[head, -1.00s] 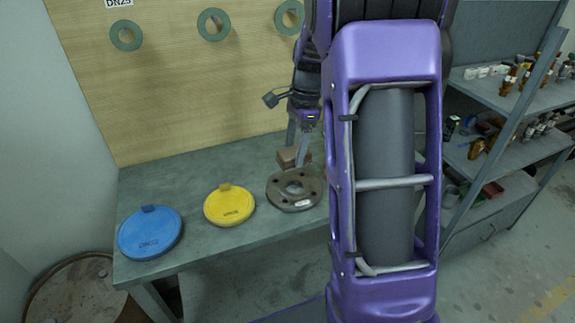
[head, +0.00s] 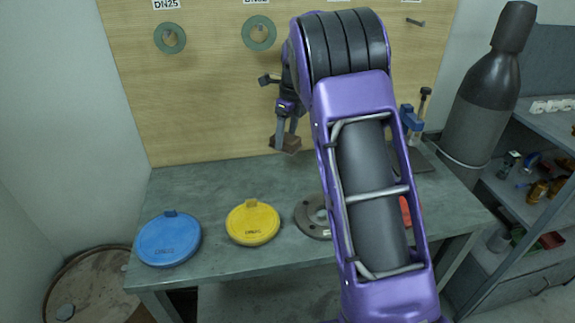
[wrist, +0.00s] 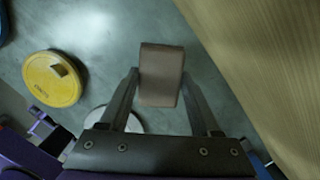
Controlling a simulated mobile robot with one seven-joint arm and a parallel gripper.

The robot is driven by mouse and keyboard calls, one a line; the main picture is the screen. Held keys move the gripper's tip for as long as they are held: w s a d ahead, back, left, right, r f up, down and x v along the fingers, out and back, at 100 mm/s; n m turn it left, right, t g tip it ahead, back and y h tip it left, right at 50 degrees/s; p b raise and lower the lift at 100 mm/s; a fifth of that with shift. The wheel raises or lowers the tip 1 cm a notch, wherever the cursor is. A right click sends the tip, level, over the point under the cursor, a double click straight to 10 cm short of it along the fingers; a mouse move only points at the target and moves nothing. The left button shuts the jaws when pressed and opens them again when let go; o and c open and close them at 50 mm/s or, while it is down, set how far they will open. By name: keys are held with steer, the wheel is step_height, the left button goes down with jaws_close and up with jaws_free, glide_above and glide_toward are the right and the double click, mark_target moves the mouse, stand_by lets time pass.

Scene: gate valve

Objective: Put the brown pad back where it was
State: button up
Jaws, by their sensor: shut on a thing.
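The brown pad (head: 291,147) is a small block held between the fingers of my gripper (head: 284,132). In the head view it shows in front of the lower wooden board, near the bench's back edge. In the wrist view the pad (wrist: 161,55) lies between the two fingertips of my gripper (wrist: 160,75), over the grey bench top. It looks raised off the bench; the height is hard to tell. The spot it came from is not marked in any view.
A metal flange (head: 309,225), a yellow cover (head: 253,225) and a blue cover (head: 168,242) lie on the bench (head: 215,188). The bench behind the covers is clear. Green rings (head: 170,38) hang on the board (head: 210,100). A dark cylinder (head: 478,110) stands right.

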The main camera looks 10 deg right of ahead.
mark_target(289, 139)
steer(key=shift+f+b, duration=0.3)
steer(key=shift+f, duration=3.7)
steer(key=shift+f, duration=0.1)
steer(key=o, duration=1.3)
steer(key=shift+f, duration=0.1)
steer(key=r, duration=0.4)
steer(key=s+d+r, duration=0.1)
steer(key=r, duration=0.3)
steer(key=r+p, duration=0.1)
steer(key=r, duration=0.3)
steer(key=shift+s+d+r, duration=0.15)
steer(key=shift+s, duration=0.05)
